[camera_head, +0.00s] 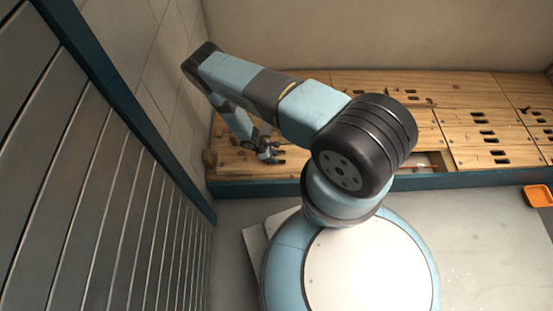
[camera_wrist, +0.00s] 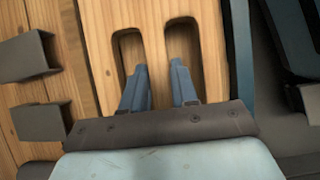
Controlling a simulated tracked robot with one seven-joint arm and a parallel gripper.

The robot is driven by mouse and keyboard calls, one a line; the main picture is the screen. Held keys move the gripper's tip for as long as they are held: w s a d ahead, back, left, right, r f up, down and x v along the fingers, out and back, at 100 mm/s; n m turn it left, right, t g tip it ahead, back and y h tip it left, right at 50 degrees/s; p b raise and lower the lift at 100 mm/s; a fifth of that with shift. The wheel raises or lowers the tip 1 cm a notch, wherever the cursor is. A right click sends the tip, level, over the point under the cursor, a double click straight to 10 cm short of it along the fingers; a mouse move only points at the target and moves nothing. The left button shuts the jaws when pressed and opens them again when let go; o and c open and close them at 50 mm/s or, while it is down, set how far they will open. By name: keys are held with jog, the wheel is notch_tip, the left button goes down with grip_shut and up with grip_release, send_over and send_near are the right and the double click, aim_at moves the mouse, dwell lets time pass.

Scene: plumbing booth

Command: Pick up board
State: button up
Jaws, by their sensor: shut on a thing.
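A light wooden board (camera_wrist: 153,25) with two long rounded slots fills the top middle of the wrist view. My gripper (camera_wrist: 160,72) has one finger in each slot and is shut on the strip of wood between them. The fingertips are partly hidden inside the slots. In the head view my gripper (camera_head: 272,156) is small, over the left part of the wooden bench. There the board cannot be told apart from the bench top beneath it. Whether the board rests on the bench or is lifted is unclear.
The wooden bench top (camera_head: 465,95) has several slotted panels and a blue front edge (camera_head: 240,188). A gap (camera_head: 428,161) shows near its front. Two dark grey brackets (camera_wrist: 28,56) (camera_wrist: 42,122) lie left of the board. A slatted wall stands left; an orange tray (camera_head: 537,196) is far right.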

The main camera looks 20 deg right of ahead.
grip_shut()
dwell(0.4)
